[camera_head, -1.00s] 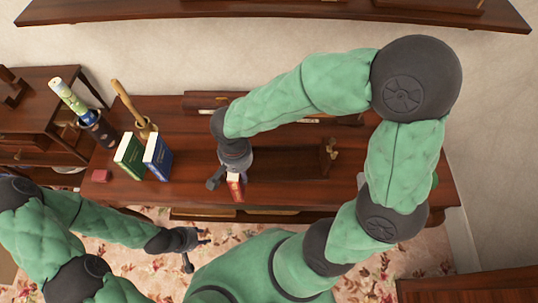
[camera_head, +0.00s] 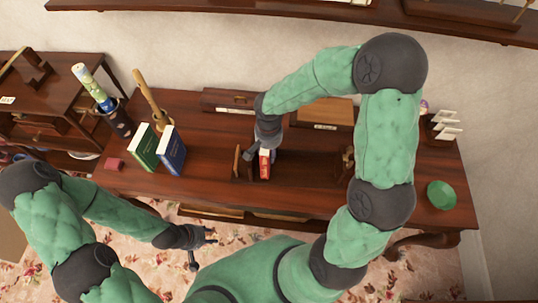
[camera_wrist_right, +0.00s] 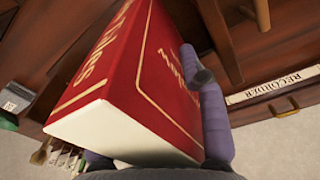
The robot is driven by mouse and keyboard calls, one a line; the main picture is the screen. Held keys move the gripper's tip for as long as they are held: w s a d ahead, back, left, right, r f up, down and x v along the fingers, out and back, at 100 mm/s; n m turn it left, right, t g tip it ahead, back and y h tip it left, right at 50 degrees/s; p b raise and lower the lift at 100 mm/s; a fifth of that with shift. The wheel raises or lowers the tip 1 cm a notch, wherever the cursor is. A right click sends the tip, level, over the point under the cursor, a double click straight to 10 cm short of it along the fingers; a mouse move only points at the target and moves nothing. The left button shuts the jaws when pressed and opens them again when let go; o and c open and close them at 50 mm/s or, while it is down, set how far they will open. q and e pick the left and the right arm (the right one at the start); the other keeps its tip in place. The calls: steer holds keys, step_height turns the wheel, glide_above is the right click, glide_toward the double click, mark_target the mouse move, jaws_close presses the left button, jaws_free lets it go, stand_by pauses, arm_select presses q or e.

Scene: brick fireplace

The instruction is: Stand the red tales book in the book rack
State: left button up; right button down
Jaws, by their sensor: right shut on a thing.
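The red tales book (camera_head: 265,164) is in my right gripper (camera_head: 268,148), which is shut on it; the arm partly hides the hold in the head view. The wooden book rack (camera_head: 306,172) lies on the desk, its left end panel (camera_head: 237,161) just left of the book and its right end (camera_head: 347,160) farther right. The book is over the left part of the rack; I cannot tell whether it touches the base. In the right wrist view the red cover (camera_wrist_right: 150,65) fills the middle, with a finger (camera_wrist_right: 212,105) against it. My left gripper (camera_head: 201,250) is open and empty before the desk.
A green book (camera_head: 144,147) and a blue book (camera_head: 171,151) stand on the left of the desk (camera_head: 205,165). Behind them are a pot with a wooden tool (camera_head: 150,95) and a dark holder (camera_head: 116,118). A green dish (camera_head: 441,195) lies at the right. Drawer boxes (camera_head: 229,98) line the back.

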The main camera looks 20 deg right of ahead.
mark_target(267, 153)
steer(key=shift+w+d+f+b, duration=0.1)
steer(key=shift+f+b, duration=0.3)
steer(key=shift+f, duration=1.25)
steer(key=shift+f, duration=0.1)
steer(key=c, duration=0.7)
jaws_free()
step_height(267, 153, up, 12)
steer(key=p, duration=0.3)
